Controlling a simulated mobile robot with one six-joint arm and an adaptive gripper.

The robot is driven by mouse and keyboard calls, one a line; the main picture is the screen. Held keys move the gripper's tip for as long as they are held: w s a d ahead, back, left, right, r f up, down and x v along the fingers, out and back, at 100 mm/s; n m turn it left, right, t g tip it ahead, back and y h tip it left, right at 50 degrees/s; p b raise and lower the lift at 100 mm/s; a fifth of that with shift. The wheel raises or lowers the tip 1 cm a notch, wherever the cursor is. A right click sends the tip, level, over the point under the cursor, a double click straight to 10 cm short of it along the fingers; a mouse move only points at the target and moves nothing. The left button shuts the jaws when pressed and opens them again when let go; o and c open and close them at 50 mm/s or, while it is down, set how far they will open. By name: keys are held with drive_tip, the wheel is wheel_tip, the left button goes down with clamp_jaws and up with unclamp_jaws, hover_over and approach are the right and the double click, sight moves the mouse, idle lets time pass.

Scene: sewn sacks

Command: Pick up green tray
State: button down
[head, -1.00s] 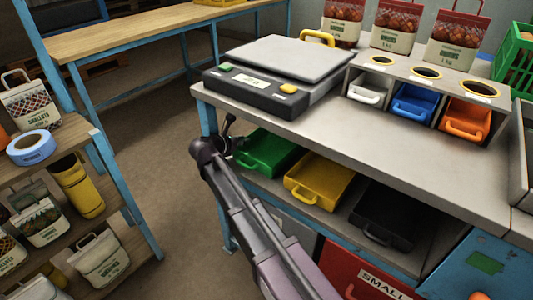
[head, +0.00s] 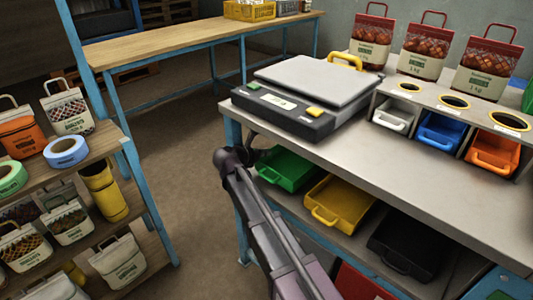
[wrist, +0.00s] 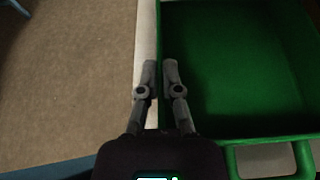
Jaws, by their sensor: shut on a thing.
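The green tray (head: 288,170) is on the shelf under the worktop, at the left end of the row of trays. The wrist view shows the green tray (wrist: 235,70) empty, with its handle at the lower right. My gripper (wrist: 159,72) has its two fingers close together on either side of the tray's left wall, shut on it. In the head view my gripper (head: 258,156) is at the tray's left side, partly hidden by the worktop edge and my wrist.
A yellow tray (head: 340,203) and a black tray (head: 408,245) stand to the right on the same shelf. The worktop (head: 400,143) with a scale (head: 295,108) overhangs them. A shelf of sacks and tape rolls stands left; floor between is clear.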

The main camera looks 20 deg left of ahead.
drive_tip(key=shift+r+p, duration=0.65)
drive_tip(key=shift+r, duration=0.3)
drive_tip(key=s+a, duration=0.3)
drive_tip(key=s, duration=0.5)
drive_tip(key=s+a, duration=0.3)
drive_tip(key=s, duration=0.5)
drive_tip(key=shift+s+a+f, duration=0.15)
drive_tip(key=shift+s+a, duration=0.2)
drive_tip(key=shift+a, duration=0.05)
